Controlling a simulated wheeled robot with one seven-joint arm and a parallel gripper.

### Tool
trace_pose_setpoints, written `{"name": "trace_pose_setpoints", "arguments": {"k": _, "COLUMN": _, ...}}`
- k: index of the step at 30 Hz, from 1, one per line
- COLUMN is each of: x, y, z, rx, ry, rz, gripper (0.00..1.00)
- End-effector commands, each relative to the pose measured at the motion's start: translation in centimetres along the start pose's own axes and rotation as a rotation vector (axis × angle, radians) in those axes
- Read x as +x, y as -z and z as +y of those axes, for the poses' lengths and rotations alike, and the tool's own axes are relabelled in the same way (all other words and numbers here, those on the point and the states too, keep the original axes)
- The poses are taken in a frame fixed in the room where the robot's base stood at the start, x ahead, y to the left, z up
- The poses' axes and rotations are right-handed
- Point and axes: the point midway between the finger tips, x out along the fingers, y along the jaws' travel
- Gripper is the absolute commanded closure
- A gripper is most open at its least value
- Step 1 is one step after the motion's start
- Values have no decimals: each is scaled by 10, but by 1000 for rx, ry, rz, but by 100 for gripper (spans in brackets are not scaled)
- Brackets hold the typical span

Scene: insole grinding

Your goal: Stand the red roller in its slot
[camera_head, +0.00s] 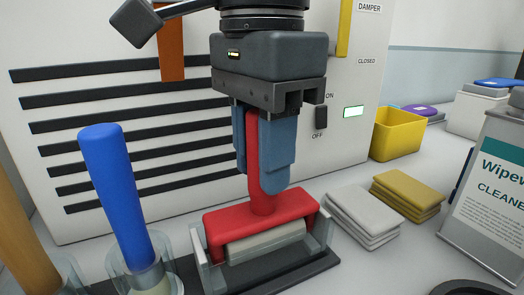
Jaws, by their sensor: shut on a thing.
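The red roller (262,203) stands upright with its handle up and its pale cylinder (265,242) at the bottom. My gripper (263,160) is above it with its blue fingers shut around the red handle. The roller's lower end is between the clear walls of a slot (203,272) on a dark base (310,267). I cannot tell whether the cylinder rests on the base.
A blue-handled tool (115,195) leans in a clear cup just left of the slot. Folded grey cloths (362,217) and yellow cloths (408,195) lie to the right. A yellow bin (398,135) and a wipes box (490,195) stand farther right. A vented panel (50,150) rises behind.

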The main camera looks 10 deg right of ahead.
Motion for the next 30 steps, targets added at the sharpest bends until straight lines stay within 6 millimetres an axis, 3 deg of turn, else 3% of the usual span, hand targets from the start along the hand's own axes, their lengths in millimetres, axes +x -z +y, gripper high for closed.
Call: {"name": "trace_pose_setpoints", "arguments": {"k": 30, "x": 14, "y": 0, "z": 0, "rx": 0, "ry": 0, "rz": 0, "gripper": 100}}
